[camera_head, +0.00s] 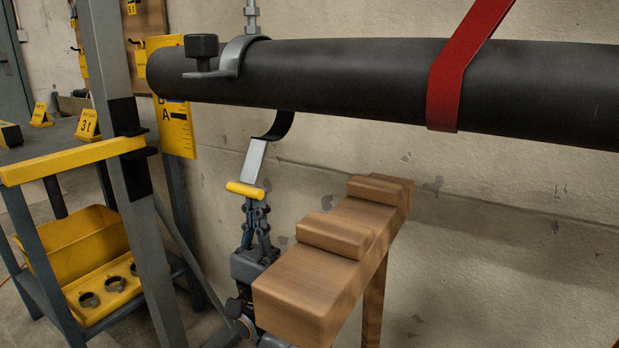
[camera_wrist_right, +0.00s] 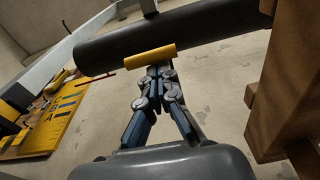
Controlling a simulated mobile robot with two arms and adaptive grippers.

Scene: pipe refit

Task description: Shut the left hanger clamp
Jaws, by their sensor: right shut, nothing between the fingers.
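The left hanger clamp (camera_head: 243,57) has its grey upper band over the black pipe (camera_head: 350,77), with a dark knob (camera_head: 201,47) at its side. Its dark curved lower jaw (camera_head: 279,126) hangs open below the pipe. A light lever (camera_head: 254,162) slants down from this jaw to a yellow handle (camera_head: 245,190). My right gripper (camera_head: 256,212) is shut and empty, pointing up just below the handle. In the right wrist view, the yellow handle (camera_wrist_right: 150,59) lies across the fingertips (camera_wrist_right: 158,74); whether they touch is unclear. My left gripper is out of view.
A wooden stand (camera_head: 325,262) is close on the right of my right gripper. A red strap (camera_head: 452,92) crosses the pipe farther right. A grey-framed cart with a yellow tray (camera_head: 75,240) stands at left. The concrete wall is behind.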

